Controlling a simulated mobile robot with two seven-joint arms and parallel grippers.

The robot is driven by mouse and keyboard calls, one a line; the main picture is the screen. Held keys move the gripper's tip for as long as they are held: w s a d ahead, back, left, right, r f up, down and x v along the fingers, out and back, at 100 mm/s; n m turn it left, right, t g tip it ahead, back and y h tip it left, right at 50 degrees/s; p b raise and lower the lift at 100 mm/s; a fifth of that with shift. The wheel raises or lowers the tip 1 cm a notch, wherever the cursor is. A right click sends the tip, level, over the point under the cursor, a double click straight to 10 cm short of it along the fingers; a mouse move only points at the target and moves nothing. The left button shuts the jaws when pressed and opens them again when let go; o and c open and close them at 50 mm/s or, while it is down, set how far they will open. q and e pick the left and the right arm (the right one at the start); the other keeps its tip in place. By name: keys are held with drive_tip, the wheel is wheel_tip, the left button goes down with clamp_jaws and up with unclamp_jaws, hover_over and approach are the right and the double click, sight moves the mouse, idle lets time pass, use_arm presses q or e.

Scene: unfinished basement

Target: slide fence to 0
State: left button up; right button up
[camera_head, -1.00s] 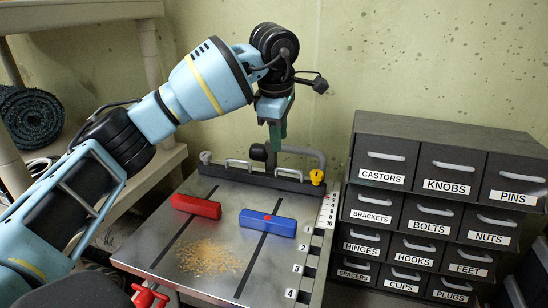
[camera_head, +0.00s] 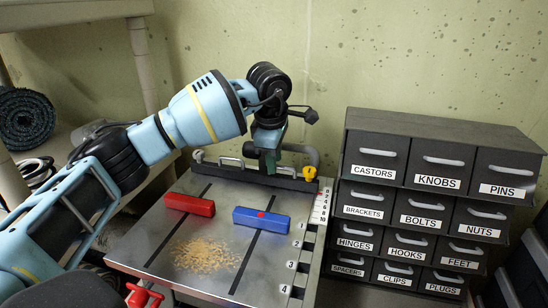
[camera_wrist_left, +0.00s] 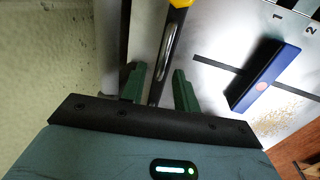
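The fence (camera_head: 285,182) is a dark bar across the back of the grey metal table, with silver handles on it and a yellow knob (camera_head: 309,172) at its right end. A white number scale (camera_head: 321,204) runs along the table's right edge by the knob. My left gripper (camera_head: 268,167) is at the fence, pointing down. In the left wrist view its green fingers (camera_wrist_left: 159,88) are apart, with the fence bar and a silver handle (camera_wrist_left: 166,58) running between them. I cannot tell whether they touch it. My right gripper is not in view.
A red block (camera_head: 189,204) and a blue block (camera_head: 262,219) with a red dot lie on the table (camera_head: 262,270). Wood shavings (camera_head: 203,255) lie in front of them. A red handle (camera_head: 144,295) is at the front. A labelled drawer cabinet (camera_head: 425,205) stands right; shelves (camera_head: 100,125) stand left.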

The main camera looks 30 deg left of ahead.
use_arm(q)
clamp_jaws()
drive_tip(key=shift+w+a, duration=0.25)
drive_tip(key=shift+w, duration=0.85)
drive_tip(key=shift+s+r, duration=0.1)
drive_tip(key=shift+r, duration=0.05)
